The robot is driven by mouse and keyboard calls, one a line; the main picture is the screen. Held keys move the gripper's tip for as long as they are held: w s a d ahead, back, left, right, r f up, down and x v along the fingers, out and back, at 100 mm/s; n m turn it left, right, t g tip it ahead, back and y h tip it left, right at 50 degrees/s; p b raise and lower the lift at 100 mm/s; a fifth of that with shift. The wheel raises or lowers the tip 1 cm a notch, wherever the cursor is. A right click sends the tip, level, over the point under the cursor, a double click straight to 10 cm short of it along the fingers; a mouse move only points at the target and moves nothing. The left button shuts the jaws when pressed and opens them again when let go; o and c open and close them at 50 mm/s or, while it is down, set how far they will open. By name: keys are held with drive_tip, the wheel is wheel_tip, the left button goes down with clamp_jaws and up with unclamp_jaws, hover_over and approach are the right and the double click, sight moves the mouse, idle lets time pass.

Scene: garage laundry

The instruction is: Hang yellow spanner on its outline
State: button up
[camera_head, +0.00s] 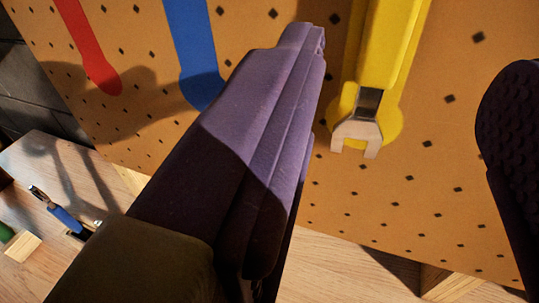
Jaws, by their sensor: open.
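The yellow spanner (387,45) is at the upper middle right, with a yellow handle and a metal open-ended jaw pointing down. It lies over a yellow outline (391,122) painted on the brown pegboard, which shows around its lower end. The top of the spanner is cut off by the frame edge. My gripper (405,85) is open, with one purple finger to the left of the spanner and a dark finger at the right edge. Neither finger visibly grips the spanner. Whether the spanner hangs on a peg cannot be seen.
The pegboard (450,185) has many small holes. A red outline (90,50) and a blue outline (193,45) are left of my finger. A wooden worktop (335,272) runs below. A blue-handled tool (66,219) and a green item lie at lower left.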

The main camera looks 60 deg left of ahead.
sight(394, 13)
drive_tip(key=x, duration=0.7)
drive_tip(key=shift+r, duration=0.1)
clamp_jaws()
idle(0.3)
unclamp_jaws()
